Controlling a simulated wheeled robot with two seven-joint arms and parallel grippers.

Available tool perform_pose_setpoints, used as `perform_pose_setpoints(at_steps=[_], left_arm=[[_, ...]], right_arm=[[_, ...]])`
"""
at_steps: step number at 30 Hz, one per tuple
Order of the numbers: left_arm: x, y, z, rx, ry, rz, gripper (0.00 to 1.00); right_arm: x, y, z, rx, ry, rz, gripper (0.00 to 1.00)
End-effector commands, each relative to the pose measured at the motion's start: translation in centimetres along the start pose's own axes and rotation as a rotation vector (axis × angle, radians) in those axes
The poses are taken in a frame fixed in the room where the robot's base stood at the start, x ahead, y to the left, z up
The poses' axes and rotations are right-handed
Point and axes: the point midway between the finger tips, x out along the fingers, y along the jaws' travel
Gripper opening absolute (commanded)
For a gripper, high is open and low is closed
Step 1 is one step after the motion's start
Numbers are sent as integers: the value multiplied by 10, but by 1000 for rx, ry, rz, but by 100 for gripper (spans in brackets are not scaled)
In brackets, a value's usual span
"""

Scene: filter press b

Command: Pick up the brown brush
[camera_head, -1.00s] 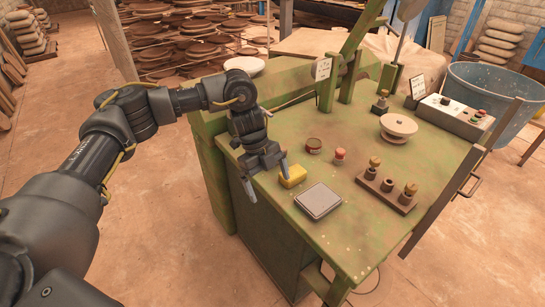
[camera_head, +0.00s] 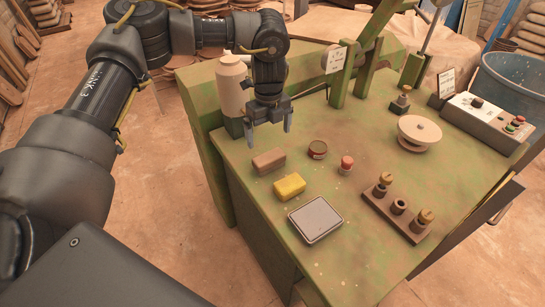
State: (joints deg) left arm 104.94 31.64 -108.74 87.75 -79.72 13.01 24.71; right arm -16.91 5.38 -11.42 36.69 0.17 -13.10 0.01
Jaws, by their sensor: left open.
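The brown brush (camera_head: 268,161) looks like a small brown block and lies on the green machine table (camera_head: 335,210) near its left edge. My left gripper (camera_head: 268,134) is open and empty. Its fingers point down, and in the picture they are just above and behind the brush, apart from it. The gap in height is hard to tell. My right gripper is not in view.
A yellow sponge (camera_head: 289,186) lies close in front of the brush, with a grey square pad (camera_head: 315,219) beyond it. A round tin (camera_head: 317,149) and a red-topped piece (camera_head: 346,164) stand to the right. A beige bottle (camera_head: 231,88) stands left behind the gripper.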

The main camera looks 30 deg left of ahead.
Motion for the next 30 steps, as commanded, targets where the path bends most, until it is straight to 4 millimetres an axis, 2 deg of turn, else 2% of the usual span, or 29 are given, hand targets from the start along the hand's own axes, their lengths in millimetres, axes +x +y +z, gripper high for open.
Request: perform_pose_setpoints(at_steps=[3,6,11,18,25,30], left_arm=[[17,1,0,0,2,5,100],[33,1,0,-1,1,5,100],[50,1,0,-1,1,3,100],[57,1,0,-1,1,3,100],[91,1,0,-1,1,5,100],[104,0,0,-1,1,2,100]], right_arm=[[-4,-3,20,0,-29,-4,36],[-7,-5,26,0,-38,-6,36],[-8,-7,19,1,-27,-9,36],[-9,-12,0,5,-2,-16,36],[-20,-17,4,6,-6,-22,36],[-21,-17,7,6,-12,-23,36]])
